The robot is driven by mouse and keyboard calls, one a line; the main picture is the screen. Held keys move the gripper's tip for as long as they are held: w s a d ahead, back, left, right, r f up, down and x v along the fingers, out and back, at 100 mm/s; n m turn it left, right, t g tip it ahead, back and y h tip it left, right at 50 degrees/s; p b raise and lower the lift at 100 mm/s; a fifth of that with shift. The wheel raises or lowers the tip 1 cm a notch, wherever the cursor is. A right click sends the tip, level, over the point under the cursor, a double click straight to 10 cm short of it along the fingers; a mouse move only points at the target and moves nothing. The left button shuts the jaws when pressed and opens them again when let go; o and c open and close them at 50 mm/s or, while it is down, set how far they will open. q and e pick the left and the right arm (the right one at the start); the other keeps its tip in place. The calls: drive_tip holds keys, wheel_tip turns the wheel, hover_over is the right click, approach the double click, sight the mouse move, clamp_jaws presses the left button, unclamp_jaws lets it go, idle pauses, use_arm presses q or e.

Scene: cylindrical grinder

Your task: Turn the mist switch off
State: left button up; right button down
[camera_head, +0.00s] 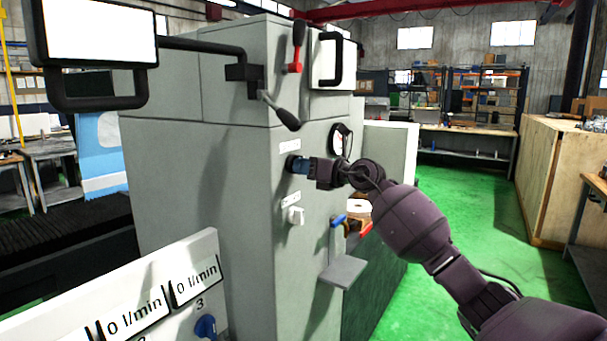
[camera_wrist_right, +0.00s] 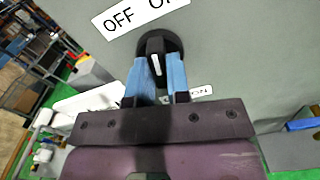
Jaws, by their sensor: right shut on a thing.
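The black rotary switch (camera_wrist_right: 154,45) sits on the grey cabinet face under a white label (camera_wrist_right: 133,14) that reads OFF, with a second word cut off by the frame edge. Its handle carries a white pointer line, roughly upright with a slight tilt. My right gripper (camera_wrist_right: 158,75) has its blue fingers on both sides of the handle and is shut on it. In the head view the switch (camera_head: 291,163) is partly hidden behind my right gripper (camera_head: 302,167). Whether this is the mist switch cannot be read. My left gripper is not in view.
Below the switch, the cabinet has a white knob (camera_head: 296,215) and a small grey shelf (camera_head: 343,271). A flow meter panel (camera_head: 150,300) stands at the lower left. Green floor lies open at right.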

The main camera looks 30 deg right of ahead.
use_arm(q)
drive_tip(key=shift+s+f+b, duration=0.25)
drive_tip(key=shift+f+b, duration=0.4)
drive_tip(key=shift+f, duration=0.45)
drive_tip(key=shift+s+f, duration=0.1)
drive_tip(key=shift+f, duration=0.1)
use_arm(e)
drive_tip(key=n, duration=0.2)
drive_tip(key=shift+f+n, duration=0.1)
drive_tip(key=shift+n, duration=0.3)
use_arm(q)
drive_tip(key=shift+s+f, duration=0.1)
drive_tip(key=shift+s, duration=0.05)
use_arm(e)
drive_tip(key=c, duration=1.1)
unclamp_jaws()
drive_tip(key=shift+s, duration=0.1)
